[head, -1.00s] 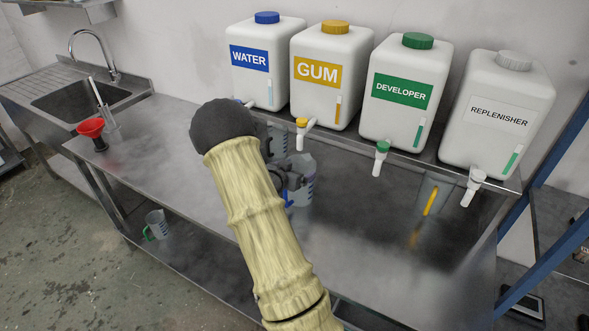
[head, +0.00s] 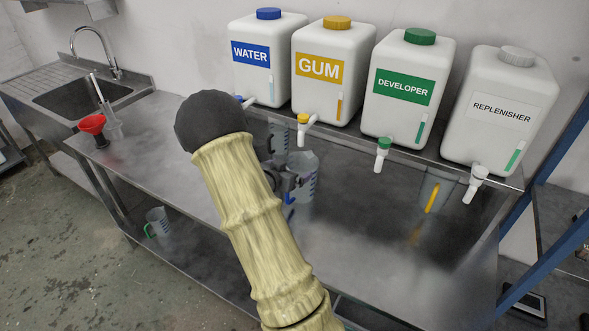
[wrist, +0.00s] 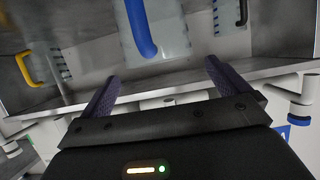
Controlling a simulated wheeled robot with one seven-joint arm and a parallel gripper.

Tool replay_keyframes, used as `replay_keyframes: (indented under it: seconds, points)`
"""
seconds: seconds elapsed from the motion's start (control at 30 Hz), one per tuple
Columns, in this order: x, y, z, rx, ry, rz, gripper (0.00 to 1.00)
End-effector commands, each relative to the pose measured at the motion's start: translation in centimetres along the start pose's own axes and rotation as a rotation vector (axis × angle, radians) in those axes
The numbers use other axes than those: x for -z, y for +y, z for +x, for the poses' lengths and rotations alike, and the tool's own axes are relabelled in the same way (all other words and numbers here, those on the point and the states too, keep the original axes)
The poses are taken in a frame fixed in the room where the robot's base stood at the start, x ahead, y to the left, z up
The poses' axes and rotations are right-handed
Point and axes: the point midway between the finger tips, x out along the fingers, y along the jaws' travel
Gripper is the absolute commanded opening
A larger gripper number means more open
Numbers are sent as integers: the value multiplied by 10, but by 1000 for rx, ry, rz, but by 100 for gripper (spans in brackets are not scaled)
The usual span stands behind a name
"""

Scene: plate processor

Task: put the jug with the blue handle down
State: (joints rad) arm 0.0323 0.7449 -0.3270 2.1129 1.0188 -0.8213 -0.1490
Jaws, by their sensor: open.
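The clear jug with the blue handle (head: 306,178) stands upright on the steel bench, partly hidden by my gripper (head: 284,182). Its blue handle (wrist: 142,32) fills the top middle of the wrist view, just beyond and between the fingertips. My gripper (wrist: 162,72) is open, with nothing held between its two dark fingers. The handle looks apart from both fingers. My arm hides part of the bench around the jug in the head view.
Another jug (head: 279,132) stands behind. A yellow-handled jug (head: 436,188) stands at right below the white tanks (head: 400,110). A red funnel (head: 92,124) is near the sink. A green-handled jug (head: 158,222) is on the lower shelf. The bench front is clear.

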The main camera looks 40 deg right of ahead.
Motion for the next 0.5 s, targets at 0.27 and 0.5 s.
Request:
replay_keyframes:
  seconds: [0.27,0.5]
  points:
    - [0,-1,-56,4,0,0,100]
    - [0,0,-77,0,-1,-1,100]
